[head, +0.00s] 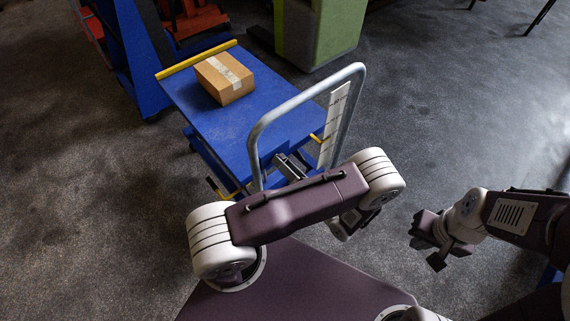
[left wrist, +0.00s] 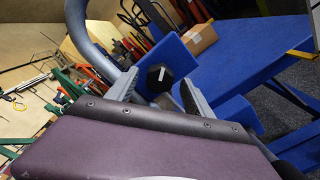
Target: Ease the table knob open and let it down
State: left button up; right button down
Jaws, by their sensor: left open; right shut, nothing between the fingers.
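The blue lift table (head: 210,115) has a grey bent-tube handle (head: 300,97) at its near end. The black table knob (left wrist: 158,77), with a white mark on it, shows in the left wrist view on a blue part of the table. My left gripper (head: 291,165) is open by the handle's lower part. In the left wrist view its two fingers (left wrist: 160,92) stand one on each side of the knob, with gaps between. In the head view the knob is hidden. My right gripper (head: 430,243) is shut and empty, off to the right above the floor.
A taped cardboard box (head: 225,78) sits on the table top near its yellow-edged far end. A white scale strip (head: 334,124) stands by the handle's right side. A green cabinet (head: 318,32) and a blue frame (head: 135,50) stand behind. The floor at right is clear.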

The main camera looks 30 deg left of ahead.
pick_arm(q)
jog(key=v, duration=0.8)
jog(key=shift+d+b, duration=0.25)
jog(key=shift+b, duration=0.05)
jog(key=shift+s, duration=0.1)
jog(key=s+a+r+n+g+h+p, duration=0.6)
jog(key=n+g, duration=0.4)
jog(key=n, duration=0.5)
notch_tip(320, 180, up, 7)
jog(key=w+d+n+t+h+p, duration=0.1)
jog(key=n+t+h, duration=0.3)
jog(key=n+h, duration=0.6)
jog(key=d+n+p, duration=0.1)
jog(key=n, duration=0.7)
jog(key=shift+w+r+n+h, duration=0.2)
jog(key=shift+n+h, duration=0.1)
jog(key=shift+h, duration=0.1)
jog(key=shift+s, duration=0.1)
dwell(2.7)
